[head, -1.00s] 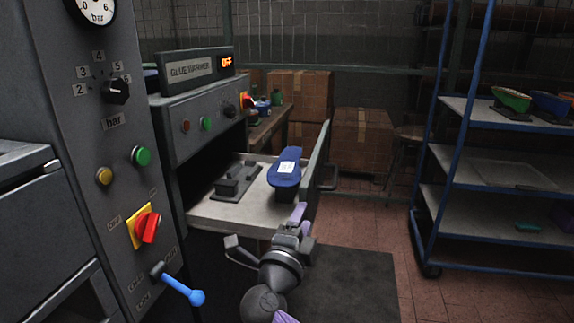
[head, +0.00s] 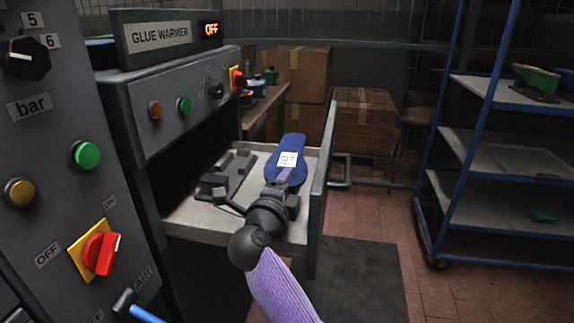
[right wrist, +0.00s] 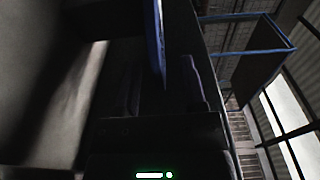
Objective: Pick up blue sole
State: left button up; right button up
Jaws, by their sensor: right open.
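The blue sole (head: 287,145), with a white label on top, lies on the pale tray of the pulled-out drawer (head: 200,219) of the glue warmer. My right gripper (head: 284,182) is at the near end of the sole and overlaps it in the head view; its fingers are partly hidden by its own wrist. In the right wrist view the sole (right wrist: 155,40) shows as a thin blue edge reaching down between the open, dark fingers (right wrist: 165,88). I cannot tell whether they touch it. My left gripper is not in view.
A dark metal holder (head: 226,175) sits on the tray left of the sole. The drawer's upright front panel (head: 324,190) stands close on the right. A control panel with a red switch (head: 98,252) is at the left. A blue rack (head: 480,180) stands at the right.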

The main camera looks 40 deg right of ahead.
jog(key=shift+w+d+f, duration=0.35)
jog(key=shift+w+d, duration=0.2)
jog(key=shift+d, duration=0.15)
jog(key=shift+w+d+r, duration=0.15)
jog(key=shift+d+r, duration=0.1)
grip_shut()
